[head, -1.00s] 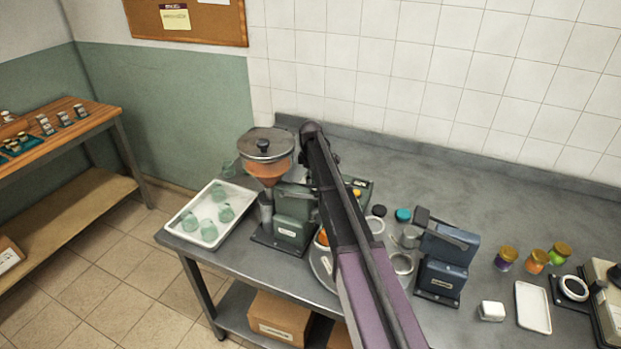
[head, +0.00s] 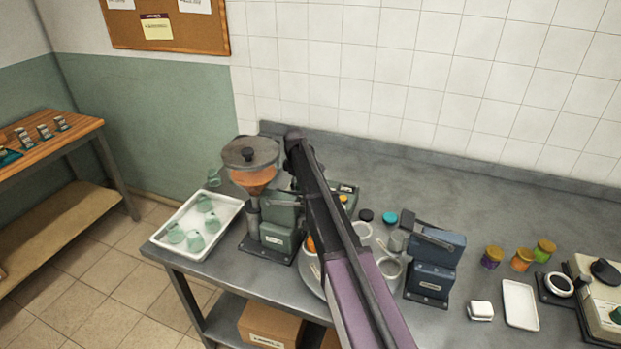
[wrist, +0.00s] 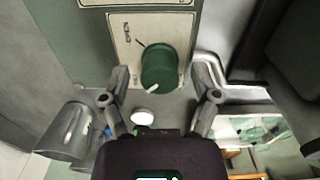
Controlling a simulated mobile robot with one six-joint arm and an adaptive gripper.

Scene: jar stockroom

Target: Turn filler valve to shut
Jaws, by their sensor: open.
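The filler valve is a round green knob (wrist: 160,66) with a pale pointer mark at its lower edge. It sits on a cream label plate (wrist: 122,38) with a printed word that looks like OPEN and a dark line at its upper left. My gripper (wrist: 162,78) is open in the wrist view, one finger on each side of the knob. I see gaps beside the knob; contact does not show. The filler (head: 277,232) in the head view has a green body and a lidded hopper of orange filling. My arm hides the gripper and knob there.
A white tray with several green jars (head: 166,240) is left of the filler. A blue machine (head: 435,262), several small jars (head: 522,259) and a white tray (head: 520,304) are to the right. The rear of the grey counter (head: 440,195) is clear.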

